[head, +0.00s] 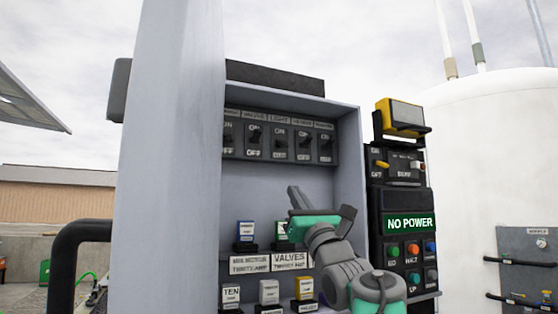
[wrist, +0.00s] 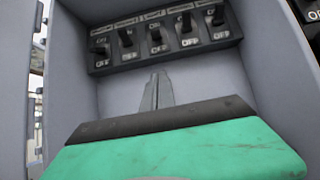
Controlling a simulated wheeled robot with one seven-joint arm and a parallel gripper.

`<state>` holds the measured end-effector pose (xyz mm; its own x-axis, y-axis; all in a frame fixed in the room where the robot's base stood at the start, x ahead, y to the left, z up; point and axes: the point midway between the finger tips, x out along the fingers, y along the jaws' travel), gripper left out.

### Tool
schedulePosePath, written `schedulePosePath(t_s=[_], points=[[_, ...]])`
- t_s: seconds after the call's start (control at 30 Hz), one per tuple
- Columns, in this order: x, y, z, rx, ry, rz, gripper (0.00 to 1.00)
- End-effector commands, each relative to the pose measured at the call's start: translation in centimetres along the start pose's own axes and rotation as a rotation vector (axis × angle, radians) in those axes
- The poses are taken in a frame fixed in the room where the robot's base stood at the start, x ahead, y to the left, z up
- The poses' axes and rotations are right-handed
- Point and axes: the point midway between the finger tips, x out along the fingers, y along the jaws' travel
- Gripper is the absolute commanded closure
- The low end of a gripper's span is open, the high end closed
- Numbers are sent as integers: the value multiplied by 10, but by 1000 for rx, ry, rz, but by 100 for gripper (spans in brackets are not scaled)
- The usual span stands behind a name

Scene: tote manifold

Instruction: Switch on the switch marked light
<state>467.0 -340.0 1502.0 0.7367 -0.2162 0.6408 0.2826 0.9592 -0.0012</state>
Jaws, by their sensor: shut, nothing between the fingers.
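A row of several dark toggle switches sits high inside the grey cabinet (head: 345,130). The middle one, the light switch (head: 280,142), is under a label that reads like LIGHTS. It also shows in the middle of the row in the wrist view (wrist: 154,34); I cannot tell its position clearly. My gripper (head: 292,190) is shut and empty, pointing up in front of the cabinet. Its fingertips are below the switch row and look apart from it. In the wrist view the closed fingers (wrist: 160,76) point toward the middle of the row, with bare panel between.
Below are small breakers and plates, one reading VALVES (head: 290,261). The cabinet's thick left side (head: 170,160) and its right wall bound the space. To the right are a black control box reading NO POWER (head: 410,223), a yellow lamp (head: 402,115) and a white tank (head: 490,140).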

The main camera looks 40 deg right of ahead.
Motion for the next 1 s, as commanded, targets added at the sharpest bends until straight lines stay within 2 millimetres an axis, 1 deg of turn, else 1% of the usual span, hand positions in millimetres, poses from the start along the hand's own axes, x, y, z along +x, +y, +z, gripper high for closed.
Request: schedulePosePath(t_s=[0.17, 0.27, 0.37, 0.73, 0.83, 0.9, 1.0], points=[[1, -1, 0, 0, 0, -1, 100], [8, -1, 2, 0, 0, -1, 100], [25, 1, 3, 3, 0, 2, 100], [107, 0, 4, 3, 1, 1, 100], [108, 0, 23, -2, -2, -1, 100], [110, 0, 31, -1, -1, 0, 100], [110, 0, 37, 1, 0, 0, 100]])
